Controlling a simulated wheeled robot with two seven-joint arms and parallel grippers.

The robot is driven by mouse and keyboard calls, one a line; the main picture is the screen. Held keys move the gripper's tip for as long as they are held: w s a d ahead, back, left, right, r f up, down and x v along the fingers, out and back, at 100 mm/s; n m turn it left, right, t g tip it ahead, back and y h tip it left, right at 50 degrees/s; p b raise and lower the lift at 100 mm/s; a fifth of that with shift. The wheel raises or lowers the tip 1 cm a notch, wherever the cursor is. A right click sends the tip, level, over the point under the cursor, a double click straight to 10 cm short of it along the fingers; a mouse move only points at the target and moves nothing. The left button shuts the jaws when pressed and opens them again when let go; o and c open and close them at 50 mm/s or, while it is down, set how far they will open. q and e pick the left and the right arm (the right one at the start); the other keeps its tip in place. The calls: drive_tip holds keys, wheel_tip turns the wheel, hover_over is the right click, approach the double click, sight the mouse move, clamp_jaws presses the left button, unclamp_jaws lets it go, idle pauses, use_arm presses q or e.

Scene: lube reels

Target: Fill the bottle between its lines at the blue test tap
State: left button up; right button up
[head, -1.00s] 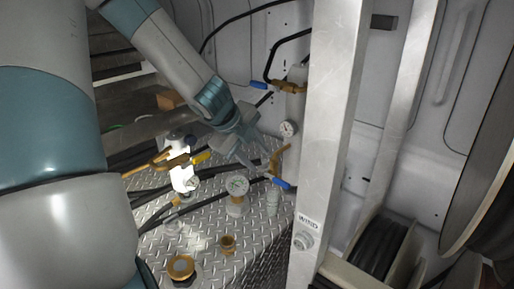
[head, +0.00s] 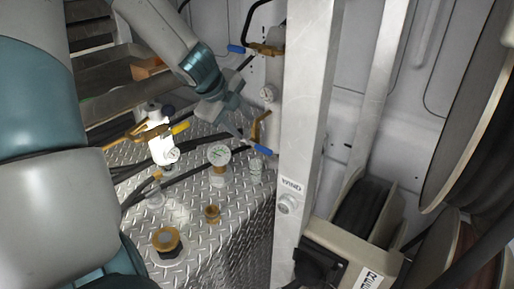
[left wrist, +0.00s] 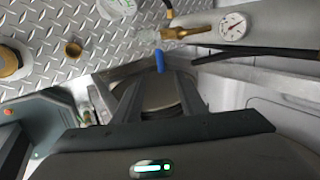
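The lower blue test tap (head: 262,150) has a brass body and a blue lever, beside the grey post. The lever also shows in the left wrist view (left wrist: 159,62), with the brass part (left wrist: 188,33) beside it. A small clear bottle (head: 256,172) stands upright on the tread plate below the tap. Its lines and liquid level are too small to read. My left gripper (head: 236,126) is close to the tap, left of it. In the left wrist view its two dark fingers (left wrist: 160,92) are apart with nothing visible between them. My right gripper is not in view.
A second blue-handled tap (head: 262,48) is higher up. The grey post (head: 306,120) and hose reels (head: 470,110) bound the right side.

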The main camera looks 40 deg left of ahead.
sight(261, 148)
use_arm(q)
drive_tip(key=x, duration=1.4)
clamp_jaws()
